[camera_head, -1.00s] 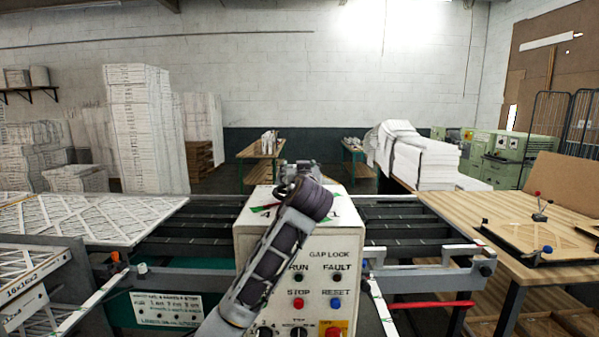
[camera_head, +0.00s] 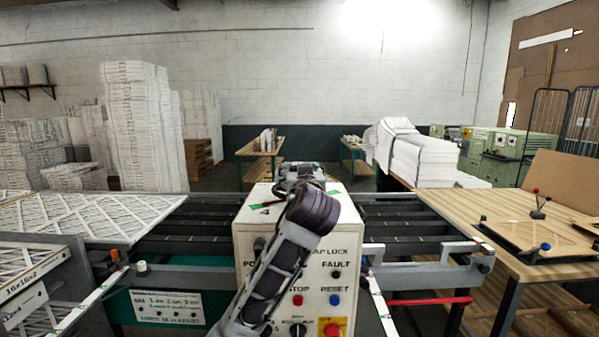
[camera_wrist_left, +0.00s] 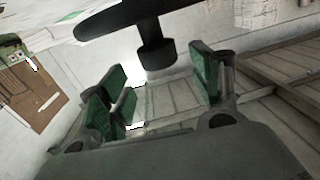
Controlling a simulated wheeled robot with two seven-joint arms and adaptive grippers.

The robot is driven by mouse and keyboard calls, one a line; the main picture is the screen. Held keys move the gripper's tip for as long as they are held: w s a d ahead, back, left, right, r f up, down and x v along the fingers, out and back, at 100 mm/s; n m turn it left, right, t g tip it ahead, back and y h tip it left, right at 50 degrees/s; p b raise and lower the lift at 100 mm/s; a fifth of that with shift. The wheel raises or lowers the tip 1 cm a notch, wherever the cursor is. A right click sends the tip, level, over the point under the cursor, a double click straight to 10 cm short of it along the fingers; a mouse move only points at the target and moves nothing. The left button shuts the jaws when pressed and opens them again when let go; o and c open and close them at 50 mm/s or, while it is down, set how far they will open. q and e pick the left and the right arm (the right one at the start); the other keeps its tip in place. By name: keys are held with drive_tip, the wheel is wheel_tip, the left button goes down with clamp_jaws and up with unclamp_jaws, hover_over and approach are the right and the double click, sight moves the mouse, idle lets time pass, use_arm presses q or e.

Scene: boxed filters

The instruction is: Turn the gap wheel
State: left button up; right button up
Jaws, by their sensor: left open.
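A dark wheel (camera_wrist_left: 118,20) with a short round hub (camera_wrist_left: 157,55) shows at the top of the left wrist view. The hub points down toward the gap between the fingers. My left gripper (camera_wrist_left: 160,88) is open, with green pads on either side and nothing between them. In the head view my left gripper (camera_head: 298,172) is above the top of the white control box (camera_head: 345,215), partly behind my purple-grey wrist. I cannot make out the wheel in the head view. My right gripper is out of view.
The box front carries a red button (camera_head: 297,300), a blue button (camera_head: 335,300) and labels, partly covered by my arm. Dark conveyor strips (camera_head: 400,228) run behind it. A lattice filter sheet (camera_head: 90,215) lies left. A wooden table (camera_head: 460,215) with a jig stands right.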

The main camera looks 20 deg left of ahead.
use_arm(q)
drive_tip(key=shift+v, duration=2.85)
drive_tip(key=shift+f, duration=0.1)
